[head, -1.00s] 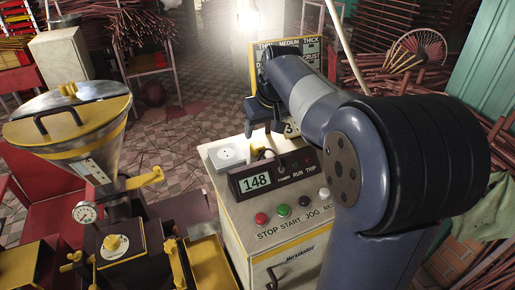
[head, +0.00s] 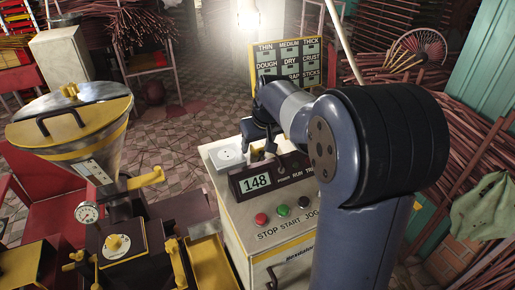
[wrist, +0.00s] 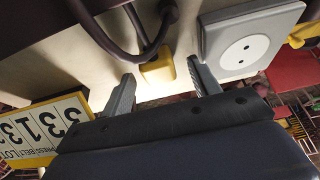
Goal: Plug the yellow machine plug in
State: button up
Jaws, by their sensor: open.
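The yellow plug (head: 257,153) sits on top of the cream cabinet, behind the display panel, and is partly hidden by my gripper. In the wrist view the plug (wrist: 157,70) shows between my two fingers, with a dark cable looping near it. The white socket (head: 229,155) with a round two-hole face is just left of the plug; in the wrist view the socket (wrist: 245,48) is to the right. My gripper (head: 262,143) points down over the plug. In the wrist view my gripper (wrist: 161,74) is open, its fingers on either side of the plug with gaps showing.
The cream cabinet (head: 240,215) has several buttons. A sign board (head: 287,60) stands behind. The yellow-lidded extruder (head: 70,115) is at the left.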

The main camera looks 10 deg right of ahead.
aim_at(258, 145)
jog(key=shift+c, duration=0.4)
jog(key=c, duration=0.9)
jog(key=shift+r, duration=0.1)
jog(key=shift+c, duration=0.2)
notch_tip(258, 145, up, 10)
